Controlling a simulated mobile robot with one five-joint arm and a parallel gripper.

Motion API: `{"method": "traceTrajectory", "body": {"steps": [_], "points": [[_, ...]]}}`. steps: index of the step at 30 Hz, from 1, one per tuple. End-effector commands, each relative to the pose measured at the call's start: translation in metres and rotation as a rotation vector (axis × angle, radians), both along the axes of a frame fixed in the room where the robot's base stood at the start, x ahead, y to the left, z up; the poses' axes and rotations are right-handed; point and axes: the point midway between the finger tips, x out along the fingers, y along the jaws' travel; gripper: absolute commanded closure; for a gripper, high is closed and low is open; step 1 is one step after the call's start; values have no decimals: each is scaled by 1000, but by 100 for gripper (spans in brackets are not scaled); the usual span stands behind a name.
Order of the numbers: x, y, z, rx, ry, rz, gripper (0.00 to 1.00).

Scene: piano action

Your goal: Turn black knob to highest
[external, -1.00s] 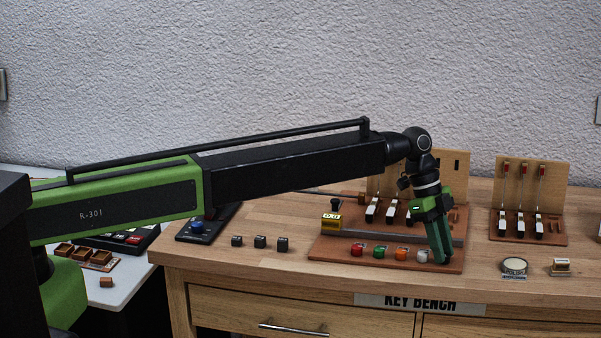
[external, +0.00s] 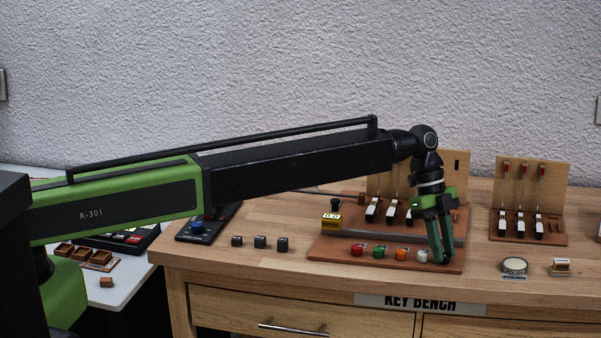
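A small black knob (external: 336,204) stands on top of a yellow block (external: 331,222) at the left end of the red-brown board. I cannot tell whether this is the task's knob, and its setting is too small to read. My gripper (external: 442,258) points down at the board's right end, well to the right of the black knob. Its two fingers show side by side, tips close together, just right of a white knob (external: 423,256).
Red (external: 357,249), green (external: 379,252) and orange (external: 400,253) knobs line the board's front. Hammer models stand behind, with another stand (external: 528,205) to the right. Several black cubes (external: 260,242) lie left of the board. A black panel with a blue knob (external: 197,227) sits farther left.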

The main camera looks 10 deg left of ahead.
Motion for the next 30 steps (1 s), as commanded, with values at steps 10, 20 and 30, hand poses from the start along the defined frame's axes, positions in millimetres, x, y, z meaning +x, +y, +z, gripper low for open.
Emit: {"method": "traceTrajectory", "body": {"steps": [10,20,30], "points": [[0,0,0,2,0,1,55],[3,4,17,0,0,1,55],[20,24,89,1,1,2,55]]}}
